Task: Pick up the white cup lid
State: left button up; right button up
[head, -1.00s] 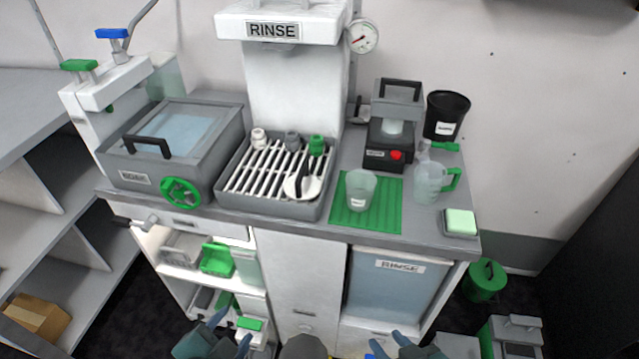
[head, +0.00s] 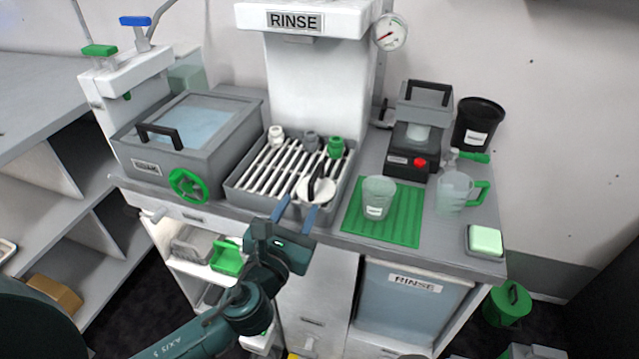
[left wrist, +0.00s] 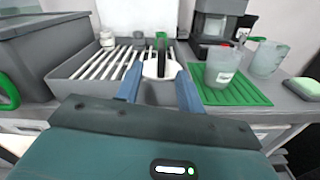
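The white cup lid (head: 322,197), a round disc with an upright black handle, rests at the front right of the slatted rack in a grey tray (head: 240,193). In the left wrist view, the lid (left wrist: 152,70) lies straight ahead, between the fingertips in the picture. My left gripper (head: 297,208) is open and empty, just in front of the lid at the tray's front edge. Its blue fingers also show in the left wrist view (left wrist: 159,78), spread apart. I cannot tell whether they touch the lid. My right gripper is out of view.
Right of the tray, a clear cup (head: 379,196) stands on a green mat (head: 402,228). A clear jug (head: 453,193) with a green handle is further right. A grey lidded box (head: 187,125) stands left of the tray, and the rinse column (head: 318,100) behind it.

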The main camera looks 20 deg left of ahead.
aim_at(310, 187)
pick_arm(q)
jog(key=w, duration=0.3)
jog(key=shift+d, duration=0.1)
jog(key=w, duration=0.5)
jog(key=shift+d+r+p, duration=0.2)
jog(key=shift+r+p, duration=0.15)
grip_shut()
